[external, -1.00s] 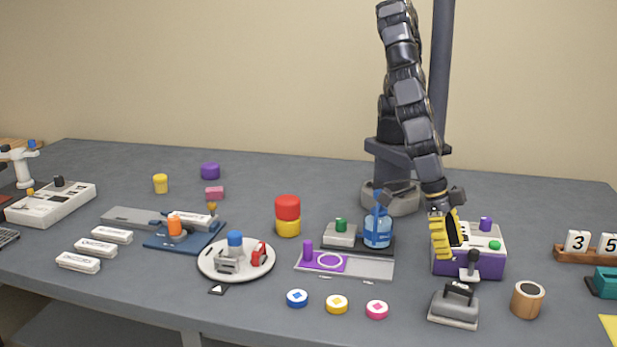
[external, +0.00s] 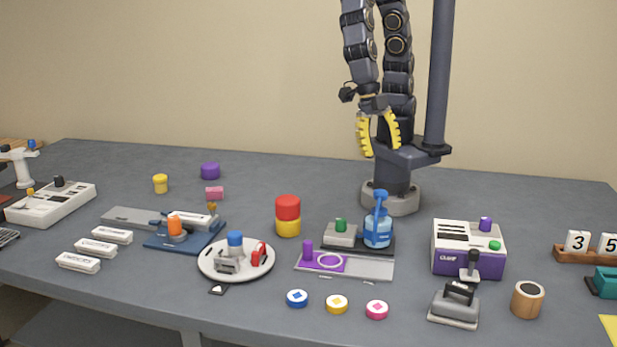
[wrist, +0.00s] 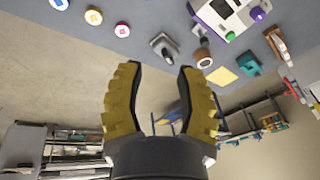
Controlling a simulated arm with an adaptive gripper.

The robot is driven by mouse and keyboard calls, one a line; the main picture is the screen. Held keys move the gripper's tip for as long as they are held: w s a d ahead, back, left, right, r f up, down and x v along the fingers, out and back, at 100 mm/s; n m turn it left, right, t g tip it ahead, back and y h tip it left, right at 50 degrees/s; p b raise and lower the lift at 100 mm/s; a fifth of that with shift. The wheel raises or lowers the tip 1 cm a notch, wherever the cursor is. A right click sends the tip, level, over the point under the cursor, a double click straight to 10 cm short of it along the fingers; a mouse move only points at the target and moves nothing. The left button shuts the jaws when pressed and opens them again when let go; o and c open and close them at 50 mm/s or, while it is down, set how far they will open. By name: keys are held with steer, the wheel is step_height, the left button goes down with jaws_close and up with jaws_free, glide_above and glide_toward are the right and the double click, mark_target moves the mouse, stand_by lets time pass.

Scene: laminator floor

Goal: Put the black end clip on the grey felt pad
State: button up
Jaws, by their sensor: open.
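My gripper (external: 380,148) is open and empty, high above the back of the table near my base. Its two yellow fingers are apart in the wrist view (wrist: 157,82), with nothing between them. A black piece (external: 459,290), which may be the end clip, sits on a low grey block (external: 453,310) at the front right; a black-knobbed lever stands by it. The block also shows in the wrist view (wrist: 164,46). I cannot tell surely whether its top is the felt pad. A small flat black piece with a white mark (external: 218,290) lies in front of the round plate.
A white and purple laminator (external: 468,262) stands behind the grey block, a wooden cylinder (external: 527,300) to its right. Pink (external: 377,310), yellow (external: 337,304) and blue (external: 297,298) discs lie to its left. A blue pump bottle (external: 378,230) stands mid-table. The round plate (external: 208,268) is left.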

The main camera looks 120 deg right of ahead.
steer(key=s+d+r+m+h, duration=0.1)
steer(key=s+d+m, duration=0.3)
steer(key=d, duration=0.3)
steer(key=s+d+r+m+h, duration=0.1)
steer(key=s+d+r+m, duration=0.1)
steer(key=s+d+m, duration=0.3)
steer(key=s+d+r+m+h, duration=0.1)
steer(key=s+d+m, duration=0.3)
steer(key=d, duration=0.7)
steer(key=shift+s+r+m+g, duration=0.3)
steer(key=shift+r+m, duration=0.2)
steer(key=shift+m, duration=0.6)
